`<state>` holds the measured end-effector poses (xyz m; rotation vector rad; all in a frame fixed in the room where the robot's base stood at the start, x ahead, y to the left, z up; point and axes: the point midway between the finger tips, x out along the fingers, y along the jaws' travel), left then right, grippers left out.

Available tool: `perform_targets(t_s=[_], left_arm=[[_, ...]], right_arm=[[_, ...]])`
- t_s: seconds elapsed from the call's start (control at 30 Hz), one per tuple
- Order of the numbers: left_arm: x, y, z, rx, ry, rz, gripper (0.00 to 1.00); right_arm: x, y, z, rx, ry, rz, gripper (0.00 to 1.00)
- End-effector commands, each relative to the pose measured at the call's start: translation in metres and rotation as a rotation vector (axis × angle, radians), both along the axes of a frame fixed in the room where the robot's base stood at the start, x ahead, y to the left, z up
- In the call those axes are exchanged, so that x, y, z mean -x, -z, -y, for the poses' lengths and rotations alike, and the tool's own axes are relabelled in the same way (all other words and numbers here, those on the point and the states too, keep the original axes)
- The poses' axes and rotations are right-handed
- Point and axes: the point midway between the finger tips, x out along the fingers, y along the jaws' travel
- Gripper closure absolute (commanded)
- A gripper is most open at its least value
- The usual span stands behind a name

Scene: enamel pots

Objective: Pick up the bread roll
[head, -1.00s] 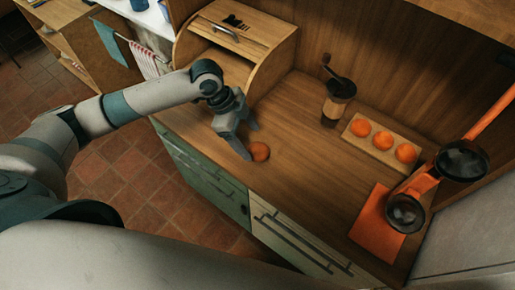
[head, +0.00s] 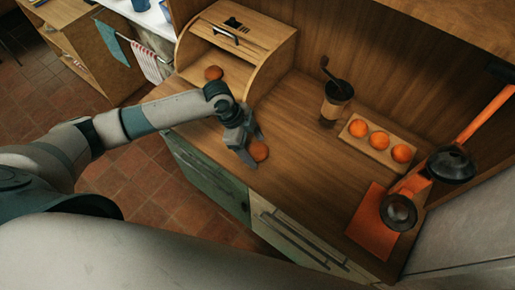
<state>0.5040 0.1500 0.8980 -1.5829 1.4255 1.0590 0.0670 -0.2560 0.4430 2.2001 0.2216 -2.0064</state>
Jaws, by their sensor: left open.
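A round orange-brown bread roll (head: 259,151) lies on the wooden counter near its front edge. My left gripper (head: 250,148) is open and close over the roll, with one finger on its near left side and the other behind it. I cannot tell whether the fingers touch it. A second roll (head: 214,73) sits at the opening of the wooden bread box (head: 262,45), behind my left arm. My right gripper is out of view.
The counter between is clear.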

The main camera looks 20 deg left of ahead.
Motion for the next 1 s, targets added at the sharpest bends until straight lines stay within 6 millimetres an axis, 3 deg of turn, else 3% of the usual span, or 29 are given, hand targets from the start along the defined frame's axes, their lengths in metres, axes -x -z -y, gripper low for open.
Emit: perform_targets(t_s=[0.43,0.6,0.63,1.0], left_arm=[[-0.0002,0.0002,0.0002,0.001,0.000,0.000,0.25],[-0.0002,0.0001,0.0001,0.001,0.000,0.000,0.65],[-0.0002,0.0001,0.0001,0.001,0.000,0.000,0.68],[-0.0005,-0.0007,0.0002,0.001,0.001,0.001,0.68]], right_arm=[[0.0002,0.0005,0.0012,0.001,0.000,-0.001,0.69],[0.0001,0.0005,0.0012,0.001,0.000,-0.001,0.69],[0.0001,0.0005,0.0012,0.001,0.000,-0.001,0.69],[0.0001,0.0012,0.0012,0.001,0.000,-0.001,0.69]])
